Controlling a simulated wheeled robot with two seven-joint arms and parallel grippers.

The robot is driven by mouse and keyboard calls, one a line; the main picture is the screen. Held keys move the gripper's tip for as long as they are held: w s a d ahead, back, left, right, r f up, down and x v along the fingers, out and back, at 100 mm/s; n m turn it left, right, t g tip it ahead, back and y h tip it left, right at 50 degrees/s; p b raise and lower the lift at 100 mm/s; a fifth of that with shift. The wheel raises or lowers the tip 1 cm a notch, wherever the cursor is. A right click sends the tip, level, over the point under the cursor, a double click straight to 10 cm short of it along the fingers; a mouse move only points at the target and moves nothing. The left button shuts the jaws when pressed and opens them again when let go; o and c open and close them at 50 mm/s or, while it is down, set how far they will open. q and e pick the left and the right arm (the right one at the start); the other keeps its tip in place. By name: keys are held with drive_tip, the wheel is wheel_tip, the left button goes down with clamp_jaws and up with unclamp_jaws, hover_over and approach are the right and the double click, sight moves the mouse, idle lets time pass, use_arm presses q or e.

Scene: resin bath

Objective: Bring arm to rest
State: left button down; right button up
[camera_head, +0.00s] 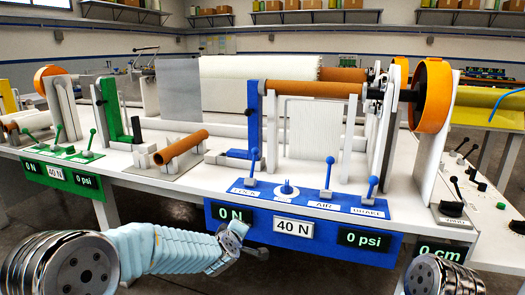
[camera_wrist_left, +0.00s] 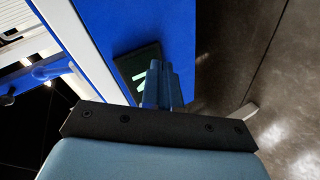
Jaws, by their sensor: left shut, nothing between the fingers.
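My left arm comes in from the lower left of the head view, in a pale blue sleeve. My left gripper (camera_head: 255,253) is at its end, in front of and below the blue control panel (camera_head: 300,235). In the left wrist view the left gripper (camera_wrist_left: 160,85) shows its two blue fingers close together, with nothing between them. The blue panel (camera_wrist_left: 105,30) and a dark display (camera_wrist_left: 138,68) lie beyond the fingers. No gripper of my right arm is in view; only a round grey joint of mine shows at the lower right of the head view.
A white machine table (camera_head: 130,160) carries blue levers (camera_head: 327,175), a brown roller (camera_head: 312,89), a loose brown tube (camera_head: 181,148) and an orange wheel (camera_head: 432,95). A green panel (camera_head: 60,178) is at the left. Grey floor (camera_wrist_left: 285,100) is open in front of the table.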

use_arm(q)
drive_tip(key=s+a+f+m+g, duration=0.1)
drive_tip(key=s+f+m+g, duration=0.1)
drive_tip(key=s+f, duration=0.5)
drive_tip(key=s+a+f+m+g, duration=0.2)
drive_tip(key=s+f+g, duration=0.1)
drive_tip(key=f, duration=0.8)
drive_tip(key=s+a+f+m+g, duration=0.1)
drive_tip(key=s+f+m+g, duration=0.1)
drive_tip(key=s+f, duration=0.55)
drive_tip(key=s+f+m+g+h, duration=0.1)
drive_tip(key=s+f, duration=0.4)
drive_tip(key=s, duration=0.5)
drive_tip(key=s+f+m+g+h, duration=0.1)
drive_tip(key=s+f+g, duration=0.3)
drive_tip(key=s, duration=0.5)
drive_tip(key=shift+s+f+m+g, duration=0.35)
drive_tip(key=shift+f+m, duration=0.3)
drive_tip(key=shift+m, duration=0.15)
